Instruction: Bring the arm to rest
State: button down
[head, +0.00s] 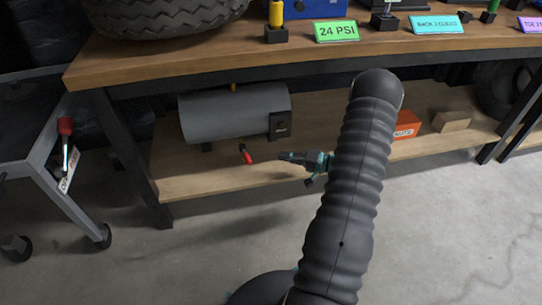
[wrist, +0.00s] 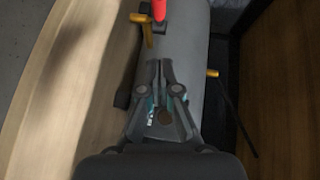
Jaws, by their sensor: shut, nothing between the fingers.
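My gripper (head: 287,156) is shut and empty. In the head view it points left, in front of the lower shelf, a little right of a red-handled lever (head: 245,154) under the grey tank (head: 215,115). My arm crosses the middle of the head view and hides part of the shelf. In the wrist view my gripper (wrist: 160,66) shows from behind with its fingertips together, over the grey tank (wrist: 190,50). The red handle (wrist: 159,10) is at the top, ahead of the fingertips and apart from them.
The workbench top (head: 290,45) holds a tyre (head: 160,12), a green "24 PSI" sign (head: 337,31) and other signs. The lower shelf (head: 190,183) also bears an orange box (head: 406,124) and a cardboard box (head: 451,121). A grey cart (head: 40,165) stands at left. The floor in front is clear.

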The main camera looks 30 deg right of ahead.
jog(key=shift+v, duration=1.55)
jog(key=s+a+f+m+g+y, duration=0.1)
jog(key=s+a+f+m+g, duration=0.3)
jog(key=s+a+g, duration=0.15)
jog(key=s+a+r+n+g+h+p, duration=0.1)
jog(key=s+a+r+n+g, duration=0.1)
jog(key=s+a+r+g, duration=0.4)
jog(key=s+a+r+n+t+h+p, duration=0.1)
jog(key=a+r, duration=0.4)
jog(key=r, duration=0.6)
jog(key=s+a+r+n+t+h+p, duration=0.1)
jog(key=s+a+r+n+h+p, duration=0.2)
jog(key=r, duration=0.9)
jog(key=s+a+r+n+t+h+p, duration=0.2)
jog(key=s+a+r+n+h, duration=0.4)
jog(key=r, duration=0.5)
jog(key=shift+s+a+r+n, duration=0.25)
jog(key=shift+s+a+n, duration=0.25)
jog(key=shift+a, duration=0.65)
